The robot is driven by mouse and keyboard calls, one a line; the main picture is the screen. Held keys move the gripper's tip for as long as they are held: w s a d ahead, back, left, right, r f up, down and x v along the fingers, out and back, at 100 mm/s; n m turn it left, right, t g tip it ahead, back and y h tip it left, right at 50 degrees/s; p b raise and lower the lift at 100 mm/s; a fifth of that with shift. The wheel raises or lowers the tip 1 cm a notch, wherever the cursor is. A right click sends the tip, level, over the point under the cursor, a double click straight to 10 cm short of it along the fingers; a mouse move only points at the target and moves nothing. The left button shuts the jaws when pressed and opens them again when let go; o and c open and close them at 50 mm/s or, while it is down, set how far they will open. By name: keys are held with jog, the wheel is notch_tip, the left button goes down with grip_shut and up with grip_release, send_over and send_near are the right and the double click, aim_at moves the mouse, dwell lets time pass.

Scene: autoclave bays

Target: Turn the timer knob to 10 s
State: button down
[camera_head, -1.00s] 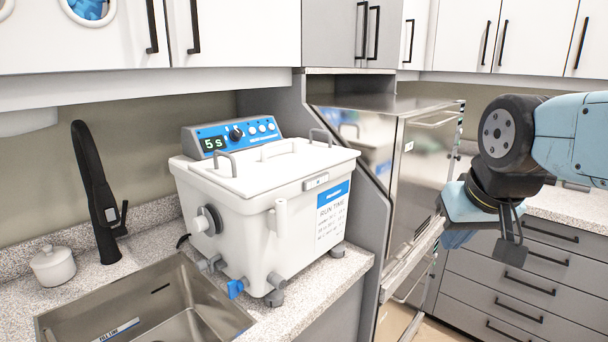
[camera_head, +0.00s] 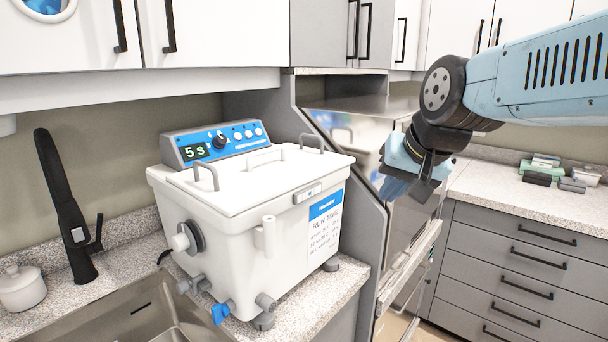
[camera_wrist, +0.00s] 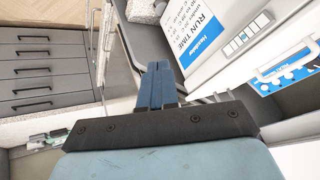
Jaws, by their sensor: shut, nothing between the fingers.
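The white bath unit (camera_head: 235,225) stands on the counter with its lid closed. Its blue control panel (camera_head: 212,143) is at the back, with a display (camera_head: 195,151) reading "5 s". The black timer knob (camera_head: 220,141) is just right of the display, with small white buttons further right. My gripper (camera_head: 393,188) is right of the unit, in front of the steel cabinet, apart from the knob. In the wrist view its blue fingers (camera_wrist: 155,85) are shut together and empty. The panel (camera_wrist: 285,68) shows there at the right edge; I cannot make out the knob in it.
A sink (camera_head: 130,315) and black faucet (camera_head: 68,210) are at the left. Lid handles (camera_head: 207,175) rise between the unit's front and panel. The steel cabinet (camera_head: 345,130) stands right of the unit. Small items (camera_head: 545,172) lie on the right counter. Wall cabinets (camera_head: 210,35) hang above.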

aim_at(219, 141)
jog(key=w+a+r+y, duration=0.1)
jog(key=w+a, duration=0.1)
jog(key=a, duration=0.2)
jog(key=w+a+r+m+y, duration=0.1)
jog(key=w+a+r, duration=0.1)
jog(key=w+a, duration=0.1)
jog(key=w+a+r+m+y, duration=0.1)
jog(key=w+a, duration=0.2)
jog(key=a, duration=0.2)
jog(key=shift+a+r+t, duration=0.2)
jog(key=shift+a+t, duration=0.1)
jog(key=shift+a, duration=0.1)
jog(key=w+a+r+m+y, duration=0.1)
jog(key=a, duration=0.4)
jog(key=w+a+r+m+y, duration=0.1)
jog(key=w+a, duration=0.1)
jog(key=a, duration=0.4)
jog(key=w+a+r+m+y, duration=0.1)
jog(key=w+a+m, duration=0.1)
jog(key=a, duration=0.4)
jog(key=shift+w, duration=0.15)
jog(key=shift+w+a, duration=0.2)
jog(key=shift+a, duration=0.15)
jog(key=x, duration=0.5)
jog(key=shift+w+a+f, duration=0.15)
jog(key=shift+a+f, duration=0.1)
jog(key=shift+a+y, duration=0.1)
jog(key=shift+y, duration=0.2)
jog(key=shift+r, duration=0.2)
